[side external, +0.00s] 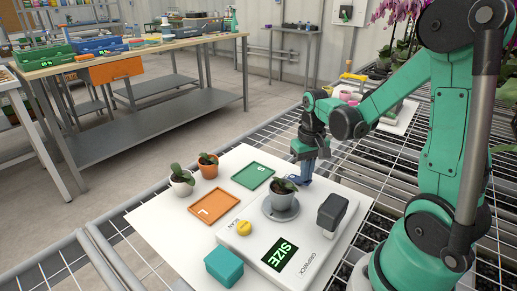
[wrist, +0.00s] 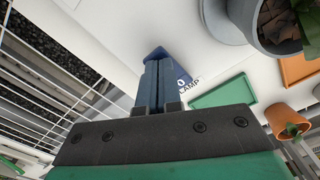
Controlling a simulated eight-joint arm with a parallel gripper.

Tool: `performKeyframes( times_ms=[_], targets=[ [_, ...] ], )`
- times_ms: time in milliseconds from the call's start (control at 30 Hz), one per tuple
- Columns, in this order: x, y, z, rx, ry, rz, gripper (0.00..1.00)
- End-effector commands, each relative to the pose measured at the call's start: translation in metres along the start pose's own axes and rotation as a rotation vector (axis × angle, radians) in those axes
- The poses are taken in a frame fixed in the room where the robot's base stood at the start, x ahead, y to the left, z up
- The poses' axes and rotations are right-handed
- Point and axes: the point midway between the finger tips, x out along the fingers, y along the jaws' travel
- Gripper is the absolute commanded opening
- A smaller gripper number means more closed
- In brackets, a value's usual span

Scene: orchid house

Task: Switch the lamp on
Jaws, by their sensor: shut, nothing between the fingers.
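A blue switch (wrist: 180,73) marked "0" and "LAMP" sits on a white surface in the wrist view, partly hidden behind my fingers. It also shows in the side view as a small blue shape (side external: 293,180) at the far edge of the white device (side external: 318,228). My gripper (wrist: 158,64) is shut and empty, its fingertips over the switch. Whether they touch it I cannot tell. My gripper points down in the side view (side external: 305,177). A dark grey head (side external: 332,211) stands on the device; I see no light from it.
A grey pot (side external: 283,197) with a plant stands on a grey saucer (side external: 281,213), close to my gripper. A yellow button (side external: 244,228), green tray (side external: 253,176), orange tray (side external: 214,209), teal block (side external: 223,267), white pot (side external: 183,187) and orange pot (side external: 208,169) are nearby.

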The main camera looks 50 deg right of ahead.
Motion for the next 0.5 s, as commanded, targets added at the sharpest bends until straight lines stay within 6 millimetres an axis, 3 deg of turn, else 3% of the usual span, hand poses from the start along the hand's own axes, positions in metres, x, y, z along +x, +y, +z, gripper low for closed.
performKeyframes(
  times_ms=[500],
  targets=[
    [0.0068,0.0,0.0002,0.0,0.0,0.0,0.0]
  ],
)
